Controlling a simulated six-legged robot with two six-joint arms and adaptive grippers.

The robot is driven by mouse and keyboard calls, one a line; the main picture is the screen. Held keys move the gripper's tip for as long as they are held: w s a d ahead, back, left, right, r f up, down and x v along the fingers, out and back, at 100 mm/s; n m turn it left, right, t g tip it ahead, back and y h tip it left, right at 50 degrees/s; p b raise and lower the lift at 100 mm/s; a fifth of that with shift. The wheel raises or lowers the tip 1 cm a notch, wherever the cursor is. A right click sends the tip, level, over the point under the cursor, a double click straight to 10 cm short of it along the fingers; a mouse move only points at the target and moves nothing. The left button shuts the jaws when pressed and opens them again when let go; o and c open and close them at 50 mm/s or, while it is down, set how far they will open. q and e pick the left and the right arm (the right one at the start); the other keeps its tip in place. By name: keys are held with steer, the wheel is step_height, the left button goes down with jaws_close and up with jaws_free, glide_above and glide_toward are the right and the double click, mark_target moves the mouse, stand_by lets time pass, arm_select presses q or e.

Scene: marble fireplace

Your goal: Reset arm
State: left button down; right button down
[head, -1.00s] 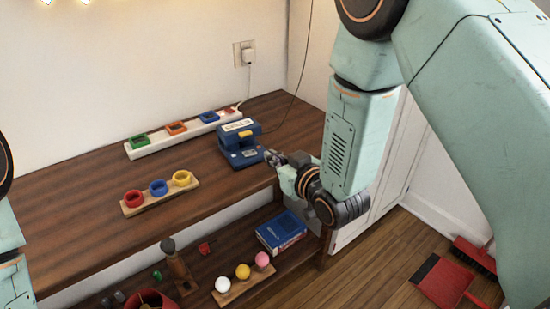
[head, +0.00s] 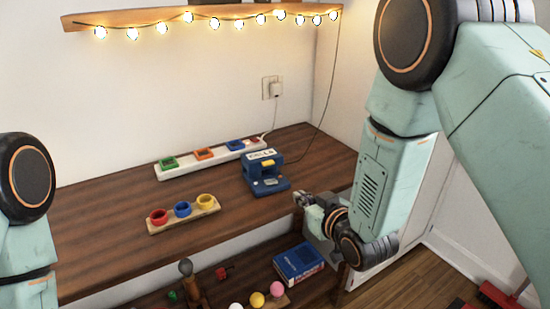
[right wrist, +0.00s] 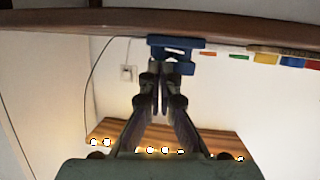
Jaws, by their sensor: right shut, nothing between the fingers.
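My right arm comes in from the right in the head view. Its gripper (head: 302,199) is shut and empty, in front of the wooden bench's edge. It stands just right of and below the blue device (head: 264,181) in the picture, with a gap between. The right wrist view looks upside down; there the gripper's fingers (right wrist: 160,75) are together, with the blue device (right wrist: 176,53) beyond their tips. My left arm shows only in part at the left edge of the head view, and its gripper is out of view.
The wooden bench (head: 110,235) bears a white strip (head: 187,168) with coloured square sockets and a board (head: 205,213) with red, blue and yellow rings. Below are a blue box (head: 299,262) and several balls. A shelf (head: 160,15) with string lights hangs above. A wall socket (head: 271,88) holds a plug.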

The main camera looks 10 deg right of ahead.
steer(key=s+d+f+m+g+h, duration=0.1)
steer(key=s+f+g, duration=0.3)
steer(key=s, duration=0.9)
steer(key=s+d+f+m+g+h, duration=0.1)
steer(key=s+d+f+g, duration=0.2)
steer(key=s+f, duration=0.8)
steer(key=s+d+f+m+g+h, duration=0.1)
steer(key=s+f+g, duration=0.6)
steer(key=s, duration=0.7)
steer(key=shift+s+d+f+m, duration=0.3)
steer(key=shift+d+f, duration=0.05)
steer(key=shift+d, duration=0.25)
